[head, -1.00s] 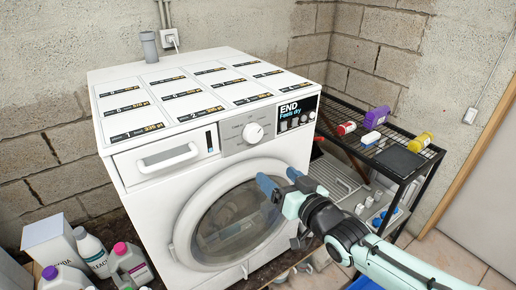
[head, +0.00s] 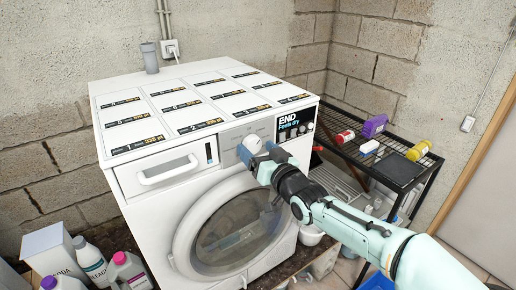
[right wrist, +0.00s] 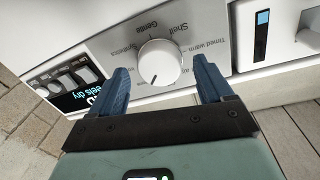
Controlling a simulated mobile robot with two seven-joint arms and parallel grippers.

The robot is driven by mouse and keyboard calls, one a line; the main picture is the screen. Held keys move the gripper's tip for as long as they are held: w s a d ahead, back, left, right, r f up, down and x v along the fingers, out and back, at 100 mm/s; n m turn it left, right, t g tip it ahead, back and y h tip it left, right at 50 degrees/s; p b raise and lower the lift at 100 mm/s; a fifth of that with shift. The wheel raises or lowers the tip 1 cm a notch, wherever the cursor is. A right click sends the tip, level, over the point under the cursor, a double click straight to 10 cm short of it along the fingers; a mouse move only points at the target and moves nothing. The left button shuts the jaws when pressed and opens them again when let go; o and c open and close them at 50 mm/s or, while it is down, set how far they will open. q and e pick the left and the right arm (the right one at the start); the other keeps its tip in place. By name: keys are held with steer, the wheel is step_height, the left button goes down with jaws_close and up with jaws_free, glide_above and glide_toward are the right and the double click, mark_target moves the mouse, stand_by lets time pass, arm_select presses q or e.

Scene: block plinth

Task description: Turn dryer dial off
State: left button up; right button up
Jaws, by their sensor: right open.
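The white dryer (head: 150,215) stands against the block wall, its round door (head: 235,235) shut. Its white dial (head: 252,144) sits on the grey front panel, partly behind my right gripper (head: 257,155) in the head view. In the right wrist view the dial (right wrist: 159,62) lies between the two blue fingers of the gripper (right wrist: 162,85), which is open, with a gap on each side. Labels such as "Gentle", "Synthetics" and "Timed warm" ring the dial. The display (head: 291,125) reads "END Feels dry". My left gripper is not in view.
A black wire rack (head: 345,118) right of the dryer holds a purple bottle (head: 375,125), a yellow bottle (head: 419,150) and a red-and-white one (head: 344,137). Detergent bottles (head: 92,262) and a white box (head: 50,252) stand at lower left. A drawer handle (head: 168,172) juts out left of the dial.

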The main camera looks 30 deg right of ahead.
steer(key=shift+w, duration=0.3)
steer(key=c, duration=1)
steer(key=shift+f+n+b, duration=0.15)
steer(key=shift+n+b, duration=0.35)
steer(key=shift+b, duration=0.4)
steer(key=shift+c, duration=0.2)
steer(key=n+b, duration=0.3)
steer(key=shift+f+b, duration=0.15)
steer(key=shift+b, duration=0.15)
steer(key=n+b, duration=0.2)
steer(key=n, duration=0.1)
steer(key=shift+t, duration=0.3)
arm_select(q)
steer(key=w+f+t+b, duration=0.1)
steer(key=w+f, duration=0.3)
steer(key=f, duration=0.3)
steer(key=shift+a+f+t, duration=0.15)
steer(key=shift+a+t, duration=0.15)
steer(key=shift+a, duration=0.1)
arm_select(e)
steer(key=shift+n, duration=1.2)
